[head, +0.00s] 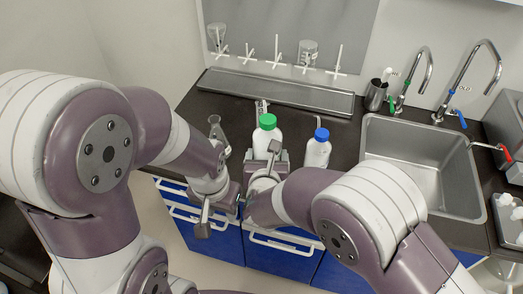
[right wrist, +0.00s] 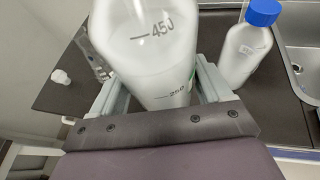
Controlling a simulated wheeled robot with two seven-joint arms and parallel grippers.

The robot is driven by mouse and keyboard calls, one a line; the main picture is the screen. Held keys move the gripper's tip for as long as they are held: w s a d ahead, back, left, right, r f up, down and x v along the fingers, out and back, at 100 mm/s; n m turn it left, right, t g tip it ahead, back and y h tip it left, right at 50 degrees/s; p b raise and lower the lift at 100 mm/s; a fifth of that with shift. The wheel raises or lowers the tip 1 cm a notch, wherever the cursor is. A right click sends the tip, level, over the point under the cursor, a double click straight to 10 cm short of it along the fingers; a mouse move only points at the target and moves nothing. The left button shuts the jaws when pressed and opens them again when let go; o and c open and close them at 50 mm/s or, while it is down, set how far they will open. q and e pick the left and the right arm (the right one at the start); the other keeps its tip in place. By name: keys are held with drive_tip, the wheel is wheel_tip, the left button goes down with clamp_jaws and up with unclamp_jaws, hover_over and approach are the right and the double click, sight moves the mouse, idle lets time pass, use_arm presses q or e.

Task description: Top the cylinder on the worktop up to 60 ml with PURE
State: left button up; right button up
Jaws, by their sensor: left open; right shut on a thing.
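A white bottle with a green cap (head: 267,123) stands upright at the worktop's front edge. My right gripper (head: 266,163) is shut on this bottle. In the right wrist view the bottle body (right wrist: 150,50) fills the jaws and shows 450 and 250 marks. A clear glass vessel (head: 216,131) stands to its left; whether it is the cylinder I cannot tell. A slim clear item (head: 261,107) is partly hidden behind the green cap. My left gripper (head: 214,207) is open and empty, low in front of the worktop edge, left of my right gripper.
A blue-capped bottle (head: 317,148) stands just right of the held one.

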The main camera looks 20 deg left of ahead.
sight(267, 145)
drive_tip(key=shift+r, duration=0.15)
drive_tip(key=shift+r+p, duration=1.05)
drive_tip(key=shift+r, duration=1.9)
drive_tip(key=shift+f, duration=0.1)
